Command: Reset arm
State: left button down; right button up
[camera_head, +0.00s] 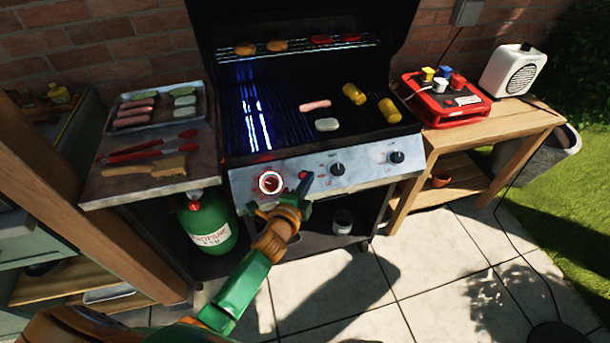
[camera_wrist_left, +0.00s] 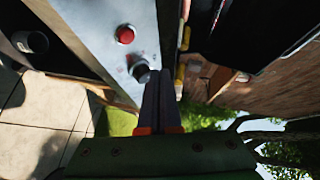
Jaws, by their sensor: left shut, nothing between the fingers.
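My left gripper (camera_head: 304,186) is in front of the grill's control panel (camera_head: 360,168), its arm coming up from the bottom of the head view. In the left wrist view its two fingers (camera_wrist_left: 161,85) lie together, shut and empty, beside a black knob (camera_wrist_left: 139,70) and a red button (camera_wrist_left: 125,34). I cannot tell whether they touch the panel. In the head view, a knob with a glowing red ring (camera_head: 270,182) is left of the gripper, and two dark knobs (camera_head: 337,168) (camera_head: 397,157) are to its right. My right gripper is not in view.
The open grill (camera_head: 285,120) holds a sausage (camera_head: 315,105) and corn (camera_head: 354,94), with blue flames at left. A tray (camera_head: 155,125), tongs (camera_head: 150,148) and brush (camera_head: 145,170) lie on the left shelf. A green gas bottle (camera_head: 207,222) stands below. Paving in front is clear.

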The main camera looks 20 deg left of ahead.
pick_arm(q)
jog(key=s+a+f+n+g, duration=0.1)
jog(key=s+f+n+g, duration=0.25)
jog(key=s+f, duration=0.6)
jog(key=s+f+n+g, duration=0.35)
jog(key=s+f, duration=0.25)
jog(key=f, duration=0.7)
jog(key=s+a+f+n+g, duration=0.1)
jog(key=s+f+n+g, duration=0.1)
jog(key=s, duration=0.7)
jog(key=s+a+f+n+g, duration=0.1)
jog(key=s+f+n+g, duration=0.1)
jog(key=s+f, duration=0.3)
jog(key=s+f+n+g, duration=0.3)
jog(key=s, duration=1)
jog(key=shift+s+a+f+g+y, duration=0.15)
jog(key=shift+a+f+g+y, duration=0.15)
jog(key=shift+a+f+g, duration=0.1)
